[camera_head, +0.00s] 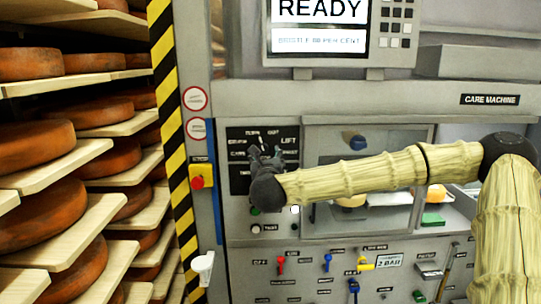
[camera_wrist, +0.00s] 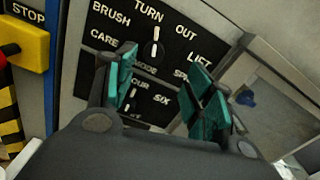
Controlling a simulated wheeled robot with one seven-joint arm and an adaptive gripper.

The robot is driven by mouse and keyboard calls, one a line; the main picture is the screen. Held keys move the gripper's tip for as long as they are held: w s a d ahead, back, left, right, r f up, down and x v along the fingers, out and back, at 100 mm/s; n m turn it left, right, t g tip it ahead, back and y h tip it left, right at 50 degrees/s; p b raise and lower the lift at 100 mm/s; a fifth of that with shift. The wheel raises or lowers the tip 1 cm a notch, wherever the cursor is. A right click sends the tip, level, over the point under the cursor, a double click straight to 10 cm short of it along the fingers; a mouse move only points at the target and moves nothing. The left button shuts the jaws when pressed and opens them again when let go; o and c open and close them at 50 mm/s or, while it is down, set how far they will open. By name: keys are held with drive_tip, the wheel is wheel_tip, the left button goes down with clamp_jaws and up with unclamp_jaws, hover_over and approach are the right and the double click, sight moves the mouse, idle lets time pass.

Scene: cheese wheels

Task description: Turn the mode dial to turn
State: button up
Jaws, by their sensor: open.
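The mode dial (camera_wrist: 156,46) is a dark round knob with a white pointer mark on a black panel (camera_wrist: 98,48). Labels CARE, BRUSH, TURN, OUT and LIFT ring it. The white mark points roughly up, near TURN and toward the gap with OUT; I cannot tell its exact setting. My gripper (camera_wrist: 162,76) is open, with its teal pads apart and nothing between them. The dial shows beyond and between the fingertips; contact is not visible. In the head view my gripper (camera_head: 266,152) is in front of the panel and hides part of the dial area.
A second dial (camera_wrist: 133,104) sits lower on the panel. A yellow stop box with a red button (camera_head: 197,182) is to the left. A glazed chamber (camera_head: 330,140) is to the right. Shelves of cheese wheels (camera_head: 35,143) stand at far left. Small coloured switches (camera_head: 327,262) are below.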

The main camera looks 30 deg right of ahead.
sight(263, 150)
drive_tip(key=p+x, duration=0.1)
drive_tip(key=x, duration=0.7)
drive_tip(key=shift+w+a+f+p, duration=0.1)
drive_tip(key=shift+w+f+p, duration=0.05)
drive_tip(key=shift+w+p, duration=0.25)
drive_tip(key=shift+w+f, duration=0.1)
drive_tip(key=shift+w, duration=0.4)
idle(0.4)
drive_tip(key=shift+c, duration=0.4)
